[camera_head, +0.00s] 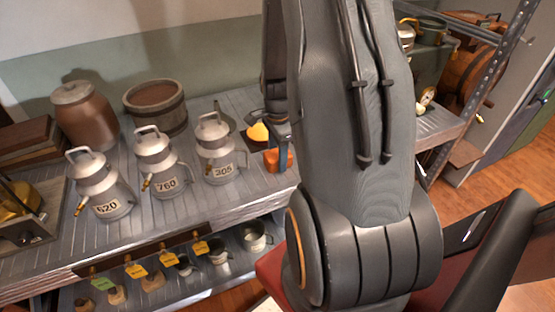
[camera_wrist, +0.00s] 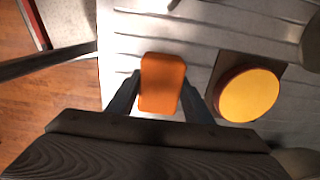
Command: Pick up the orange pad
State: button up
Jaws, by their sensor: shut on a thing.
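The orange pad (camera_wrist: 161,82) is a small rounded block between the two fingers of my gripper (camera_wrist: 160,92) in the wrist view. The fingers touch or nearly touch its left and right sides, and my gripper is shut on it. In the head view the orange pad (camera_head: 279,159) shows at the shelf's edge, just left of my arm. My gripper (camera_head: 280,138) there is partly hidden by my own arm. Whether the pad still rests on the shelf or is lifted is hard to tell.
A yellow round piece on a dark base (camera_wrist: 248,94) sits right of the pad. A brown tub (camera_head: 155,105) stands behind. Tagged cups hang or stand below.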

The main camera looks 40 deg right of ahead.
jog(key=shift+r, duration=0.1)
notch_tip(320, 180, up, 10)
jog(key=shift+f+b, duration=0.1)
jog(key=shift+b, duration=0.35)
dwell(0.3)
